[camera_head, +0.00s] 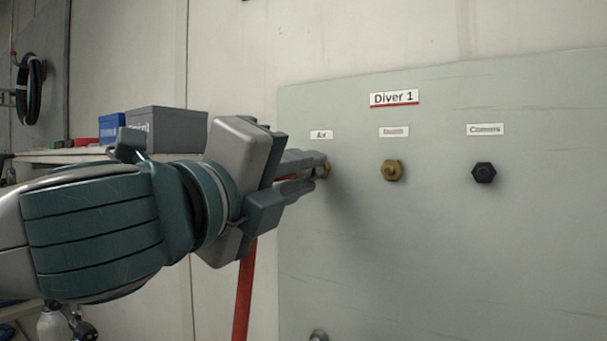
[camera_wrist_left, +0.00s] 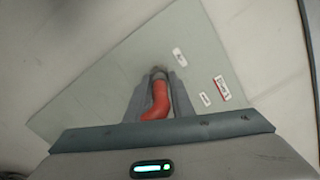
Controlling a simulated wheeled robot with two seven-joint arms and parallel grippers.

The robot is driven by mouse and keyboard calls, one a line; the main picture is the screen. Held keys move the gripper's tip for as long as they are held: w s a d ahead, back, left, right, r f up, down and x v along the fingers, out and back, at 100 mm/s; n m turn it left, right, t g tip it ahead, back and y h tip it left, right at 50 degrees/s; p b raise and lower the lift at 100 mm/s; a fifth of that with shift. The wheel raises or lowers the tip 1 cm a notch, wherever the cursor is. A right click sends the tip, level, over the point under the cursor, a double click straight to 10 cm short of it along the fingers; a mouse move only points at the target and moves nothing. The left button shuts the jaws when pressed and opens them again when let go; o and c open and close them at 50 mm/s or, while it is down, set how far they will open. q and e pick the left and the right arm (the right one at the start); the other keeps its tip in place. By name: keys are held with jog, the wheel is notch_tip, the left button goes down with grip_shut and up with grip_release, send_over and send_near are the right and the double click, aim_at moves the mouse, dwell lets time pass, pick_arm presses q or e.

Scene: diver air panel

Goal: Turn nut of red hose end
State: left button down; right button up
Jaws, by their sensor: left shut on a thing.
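My left gripper (camera_head: 318,168) is at the panel under the label "Air", with its fingers against the brass fitting there. In the left wrist view the fingers (camera_wrist_left: 159,76) are shut around the end of the red hose (camera_wrist_left: 157,102), at its nut. The nut is mostly hidden between the fingers. The red hose (camera_head: 244,292) hangs down behind the gripper in the head view. The grey-green panel (camera_head: 430,260) carries a "Diver 1" label (camera_head: 394,98). My right gripper is not in view.
A brass fitting (camera_head: 391,171) and a black fitting (camera_head: 484,173) sit to the right on the panel, both bare. A metal knob (camera_head: 318,336) is at the panel's bottom edge. Grey (camera_head: 168,130) and blue (camera_head: 111,128) boxes stand on a shelf behind my arm.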

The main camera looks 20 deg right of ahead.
pick_arm(q)
jog(key=shift+s+f+m, duration=0.1)
jog(key=shift+f+m, duration=0.15)
jog(key=shift+m, duration=0.05)
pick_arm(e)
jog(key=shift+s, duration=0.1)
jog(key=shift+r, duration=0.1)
pick_arm(q)
jog(key=c, duration=1.5)
grip_release()
jog(key=shift+c, duration=0.2)
jog(key=shift+a+r, duration=0.1)
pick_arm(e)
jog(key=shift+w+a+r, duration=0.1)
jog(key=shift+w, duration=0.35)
pick_arm(q)
jog(key=shift+s+a, duration=0.1)
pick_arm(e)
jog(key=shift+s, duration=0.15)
